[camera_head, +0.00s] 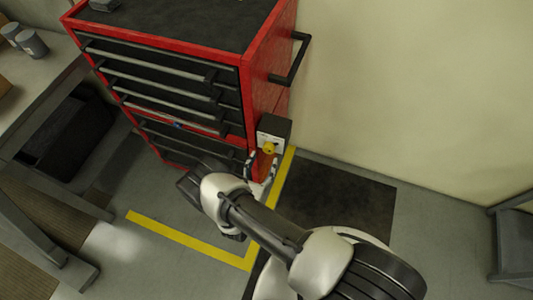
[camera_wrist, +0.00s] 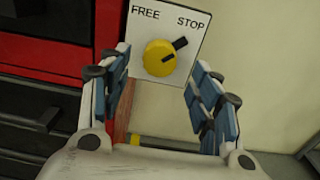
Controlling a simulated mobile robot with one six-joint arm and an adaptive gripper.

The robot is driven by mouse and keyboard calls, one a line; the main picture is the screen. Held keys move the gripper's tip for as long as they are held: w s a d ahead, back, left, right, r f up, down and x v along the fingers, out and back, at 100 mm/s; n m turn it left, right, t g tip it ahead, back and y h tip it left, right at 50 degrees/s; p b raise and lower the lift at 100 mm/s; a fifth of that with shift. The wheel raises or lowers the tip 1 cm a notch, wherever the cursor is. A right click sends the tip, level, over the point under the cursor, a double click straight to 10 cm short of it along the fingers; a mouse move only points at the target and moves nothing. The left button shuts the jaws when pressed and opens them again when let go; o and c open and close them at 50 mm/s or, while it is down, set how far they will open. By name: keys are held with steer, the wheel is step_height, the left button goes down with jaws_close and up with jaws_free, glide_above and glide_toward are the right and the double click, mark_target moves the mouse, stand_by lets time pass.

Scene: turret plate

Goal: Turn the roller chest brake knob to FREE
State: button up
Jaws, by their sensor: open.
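The red roller chest (camera_head: 268,90) stands against the wall in the head view. A dark box with a white plate (camera_head: 271,141) is on its lower right side, with the yellow brake knob (camera_head: 269,149) on it. In the wrist view the plate (camera_wrist: 178,22) reads FREE at left and STOP at right. The round yellow knob (camera_wrist: 157,56) has a black pointer toward the upper right, at STOP. My gripper (camera_wrist: 161,70) is open, with blue-padded fingers low on either side of the knob, apart from it. In the head view my arm partly hides the gripper.
A black side handle (camera_head: 297,58) juts from the chest above the knob. Yellow floor tape (camera_head: 190,239) and a dark mat (camera_head: 335,203) lie on the floor. A workbench (camera_head: 35,85) stands at left, and grey furniture (camera_head: 510,240) at the right edge.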

mark_target(268, 151)
steer(key=shift+x, duration=2.15)
steer(key=shift+c, duration=0.3)
steer(key=c, duration=1)
